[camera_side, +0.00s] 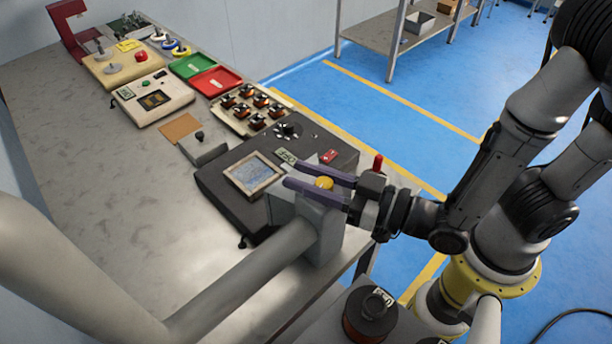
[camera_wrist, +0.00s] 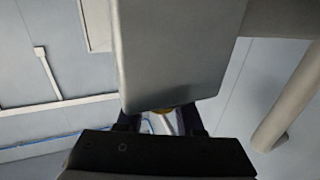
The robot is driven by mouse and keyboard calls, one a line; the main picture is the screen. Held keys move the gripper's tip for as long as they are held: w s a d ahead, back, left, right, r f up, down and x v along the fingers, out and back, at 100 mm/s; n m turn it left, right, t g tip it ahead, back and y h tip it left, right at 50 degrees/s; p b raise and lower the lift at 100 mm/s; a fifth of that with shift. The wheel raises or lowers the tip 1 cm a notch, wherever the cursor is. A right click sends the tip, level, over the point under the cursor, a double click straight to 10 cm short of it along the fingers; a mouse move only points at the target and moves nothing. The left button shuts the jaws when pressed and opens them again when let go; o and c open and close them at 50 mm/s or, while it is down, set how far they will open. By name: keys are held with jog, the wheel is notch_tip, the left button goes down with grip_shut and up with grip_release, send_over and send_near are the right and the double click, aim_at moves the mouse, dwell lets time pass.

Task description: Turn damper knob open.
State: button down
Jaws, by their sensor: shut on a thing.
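The damper knob (camera_side: 323,183) is a small round yellow knob by the top of a grey box (camera_side: 318,232) at the end of a thick grey pipe. My gripper (camera_side: 290,173) comes from the right, with its two long purple fingers on either side of the knob, and is shut on it. The fingertips reach past the knob to the left. In the wrist view the grey box (camera_wrist: 180,50) fills the upper middle, and only a yellow sliver of the knob (camera_wrist: 165,110) shows between the fingers. Its turned angle cannot be read.
The grey pipe (camera_side: 235,293) runs to the lower left. Just behind the fingers is a dark machine (camera_side: 225,185) with a framed panel, a red label and a dial. Trays and coils line the bench behind. A red-topped post (camera_side: 377,163) stands close to my wrist. The bench's left side (camera_side: 90,200) is clear.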

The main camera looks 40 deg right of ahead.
jog(key=shift+h, duration=0.4)
jog(key=c, duration=0.5)
grip_release()
jog(key=shift+c, duration=0.2)
jog(key=shift+y, duration=0.6)
